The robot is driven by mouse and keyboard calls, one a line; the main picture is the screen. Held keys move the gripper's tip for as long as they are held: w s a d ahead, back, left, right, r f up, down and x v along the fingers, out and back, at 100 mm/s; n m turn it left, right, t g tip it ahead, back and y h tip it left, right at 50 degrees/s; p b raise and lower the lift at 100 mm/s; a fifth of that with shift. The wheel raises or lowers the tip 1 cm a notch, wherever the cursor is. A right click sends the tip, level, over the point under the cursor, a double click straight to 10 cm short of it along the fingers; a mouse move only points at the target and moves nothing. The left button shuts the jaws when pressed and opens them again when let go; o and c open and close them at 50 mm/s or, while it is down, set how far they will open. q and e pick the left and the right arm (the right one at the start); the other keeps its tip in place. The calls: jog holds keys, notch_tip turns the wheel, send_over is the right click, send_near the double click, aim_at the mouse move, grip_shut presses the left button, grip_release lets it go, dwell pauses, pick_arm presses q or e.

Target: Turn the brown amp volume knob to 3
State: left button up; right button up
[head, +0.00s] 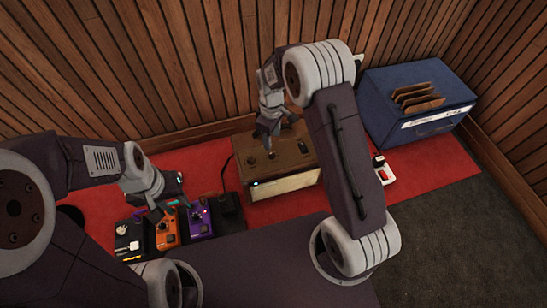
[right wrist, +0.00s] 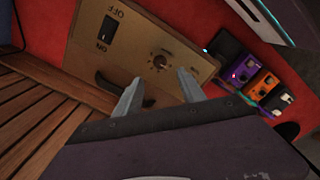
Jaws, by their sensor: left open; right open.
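The brown amp (head: 243,146) stands on the red mat against the wall. Its top panel fills the middle of the right wrist view (right wrist: 185,35), with a round dark knob (right wrist: 160,62) inside a ring of marks; the numbers are too small to read. My right gripper (head: 268,138) is above the amp top, pointing down. In the right wrist view its two fingers (right wrist: 158,86) are open and empty, just below the knob in the picture and apart from it. My left gripper (head: 155,207) is open and empty over the pedals, left of the amp.
An ON/OFF rocker switch (right wrist: 107,28) and a dark handle (right wrist: 115,92) are on the amp top. Orange (head: 167,233) and purple (head: 200,222) pedals stand left of the amp. A blue crate (head: 390,95) holds brown cards at the right. A red and white pedal (head: 383,170) lies right of the amp.

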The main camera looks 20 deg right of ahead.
aim_at(272, 153)
notch_tip(272, 153, down, 9)
jog(key=b, duration=0.7)
jog(key=shift+b, duration=0.35)
jog(key=shift+r, duration=0.1)
grip_shut()
